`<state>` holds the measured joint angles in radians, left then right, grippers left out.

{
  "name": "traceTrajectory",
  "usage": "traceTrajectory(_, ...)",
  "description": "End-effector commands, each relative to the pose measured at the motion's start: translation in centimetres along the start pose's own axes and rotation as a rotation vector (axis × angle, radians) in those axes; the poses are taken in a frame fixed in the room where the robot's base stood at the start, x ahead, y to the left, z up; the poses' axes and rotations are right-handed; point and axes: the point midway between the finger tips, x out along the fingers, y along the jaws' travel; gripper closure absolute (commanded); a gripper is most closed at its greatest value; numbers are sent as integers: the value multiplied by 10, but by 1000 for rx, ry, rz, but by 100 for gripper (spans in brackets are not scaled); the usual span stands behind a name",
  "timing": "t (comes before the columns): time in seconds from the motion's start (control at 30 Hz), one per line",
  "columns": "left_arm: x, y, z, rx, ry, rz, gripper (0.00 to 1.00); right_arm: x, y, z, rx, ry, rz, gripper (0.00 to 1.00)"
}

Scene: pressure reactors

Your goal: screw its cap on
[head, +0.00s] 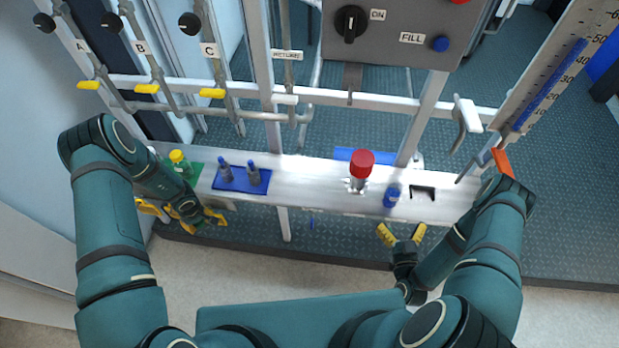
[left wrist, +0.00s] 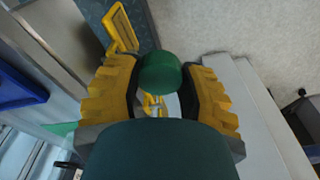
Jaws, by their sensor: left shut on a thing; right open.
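My left gripper (head: 200,217) is in front of the bench's left end, by the green mat (head: 196,172). In the left wrist view its yellow fingers are closed on either side of a green round cap (left wrist: 160,73). I cannot tell whether anything is attached below the cap. The cap is not clearly visible in the head view. A small yellow-topped bottle (head: 178,158) stands on the green mat, partly behind my left arm. My right gripper (head: 403,234) is open and empty, in front of the bench at right.
A blue mat (head: 240,188) holds two blue-grey bottles (head: 225,172). A red-topped metal vessel (head: 361,165) and a blue bottle (head: 391,197) stand farther right on the bench (head: 310,180). Pipes and yellow-handled valves (head: 147,88) rise behind. The bench between blue mat and vessel is clear.

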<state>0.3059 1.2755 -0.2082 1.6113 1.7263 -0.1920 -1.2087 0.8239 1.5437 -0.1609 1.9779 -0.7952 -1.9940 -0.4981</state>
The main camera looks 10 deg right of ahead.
Motion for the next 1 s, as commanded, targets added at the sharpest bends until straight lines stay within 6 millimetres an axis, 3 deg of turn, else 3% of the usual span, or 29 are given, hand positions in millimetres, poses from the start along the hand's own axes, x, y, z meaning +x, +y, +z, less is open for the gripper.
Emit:
traceTrajectory(0.27,0,0,0,1,-1,0,72,3,0,0,0,0,-1,4)
traceTrajectory(0.7,4,0,1,1,-1,0,72,64,0,0,-1,0,-1,4)
traceTrajectory(1.0,4,0,1,1,-1,0,72,69,0,0,0,-3,-1,4)
